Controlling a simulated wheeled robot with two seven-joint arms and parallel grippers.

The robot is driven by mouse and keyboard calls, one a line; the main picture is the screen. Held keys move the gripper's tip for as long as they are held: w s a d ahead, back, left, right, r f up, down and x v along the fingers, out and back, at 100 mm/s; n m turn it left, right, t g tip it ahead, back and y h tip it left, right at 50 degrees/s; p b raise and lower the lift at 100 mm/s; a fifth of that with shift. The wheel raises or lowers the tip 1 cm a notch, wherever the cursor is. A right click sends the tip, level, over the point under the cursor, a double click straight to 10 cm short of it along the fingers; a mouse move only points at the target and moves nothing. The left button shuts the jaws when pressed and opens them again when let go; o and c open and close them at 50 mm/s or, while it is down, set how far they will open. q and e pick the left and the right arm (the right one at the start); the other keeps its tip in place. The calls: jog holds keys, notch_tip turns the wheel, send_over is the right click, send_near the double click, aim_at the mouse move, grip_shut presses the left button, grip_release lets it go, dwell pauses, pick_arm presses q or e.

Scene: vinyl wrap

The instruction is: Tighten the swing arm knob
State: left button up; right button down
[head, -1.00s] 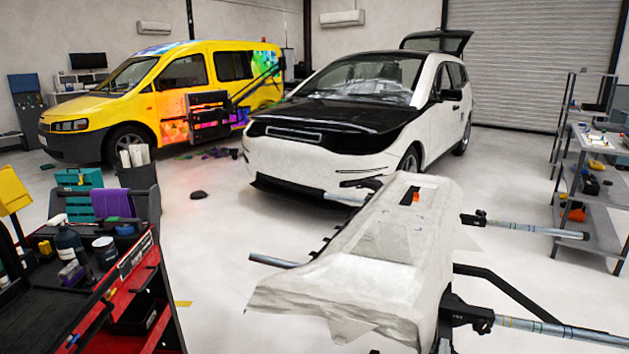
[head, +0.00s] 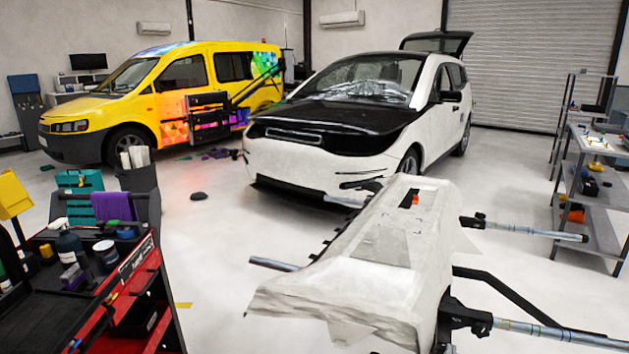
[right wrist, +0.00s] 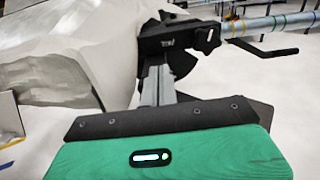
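A white-wrapped bumper (head: 400,240) rests on a stand with black clamps and metal swing arms. The near clamp (head: 465,318) holds a swing arm (head: 550,330) pointing right; a second swing arm (head: 535,232) sits farther back. In the right wrist view, a black clamp with a small dark knob (right wrist: 207,37) stands at the inner end of a metal tube (right wrist: 270,24). No gripper shows clearly in the head view.
A red and black tool cart (head: 125,290) stands at the left. A white car (head: 330,150) and a yellow van (head: 160,95) stand behind. A shelf (head: 600,185) is at the right. A black bar (head: 510,295) juts out above the near swing arm. Floor between is mostly clear.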

jog(key=p+v, duration=0.3)
jog(key=v, duration=0.3)
jog(key=shift+d+r, duration=0.2)
jog(key=shift+r, duration=0.1)
dwell(0.4)
jog(key=shift+s+f, duration=0.1)
